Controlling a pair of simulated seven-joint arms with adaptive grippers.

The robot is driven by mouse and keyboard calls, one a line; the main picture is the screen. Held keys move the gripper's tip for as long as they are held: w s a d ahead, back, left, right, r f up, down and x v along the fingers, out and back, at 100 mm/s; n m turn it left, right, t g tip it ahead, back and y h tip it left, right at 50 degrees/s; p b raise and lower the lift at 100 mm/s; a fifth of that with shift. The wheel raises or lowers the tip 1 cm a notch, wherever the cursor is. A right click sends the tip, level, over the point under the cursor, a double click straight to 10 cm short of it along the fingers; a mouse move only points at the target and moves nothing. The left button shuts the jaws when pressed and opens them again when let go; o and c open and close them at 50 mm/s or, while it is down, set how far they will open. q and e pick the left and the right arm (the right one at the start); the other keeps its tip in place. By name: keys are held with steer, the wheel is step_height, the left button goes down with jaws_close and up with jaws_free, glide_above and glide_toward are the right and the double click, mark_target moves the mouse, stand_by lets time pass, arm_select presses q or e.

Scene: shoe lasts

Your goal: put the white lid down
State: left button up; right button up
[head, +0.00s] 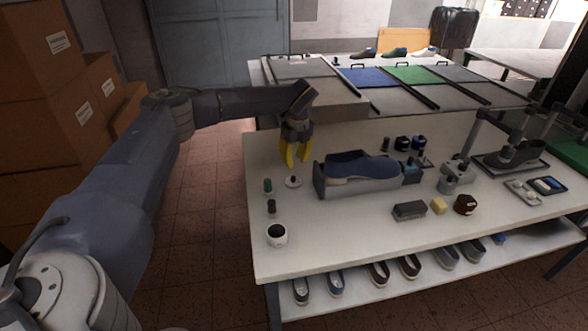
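The white lid (293,181), a small disc with a dark knob, lies on the white table near its left side. My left gripper (296,160), with yellow fingers, hangs pointing down just above and behind the lid. Its fingers are spread, with a gap between them and nothing visible in it. The lid looks apart from the fingertips. A white jar (277,235) with a dark open top stands at the table's front left. My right gripper does not show.
Small bottles with green (268,186) and dark (271,207) tops stand left of the lid. A blue shoe (358,167) sits in a grey holder to the right. A dark block (409,210), a yellow block (438,205) and a brown object (465,204) lie farther right. The front middle is clear.

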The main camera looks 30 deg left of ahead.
arm_select(q)
steer(key=shift+s+d+r, duration=0.1)
steer(key=shift+d+r, duration=0.05)
steer(key=shift+r, duration=1.45)
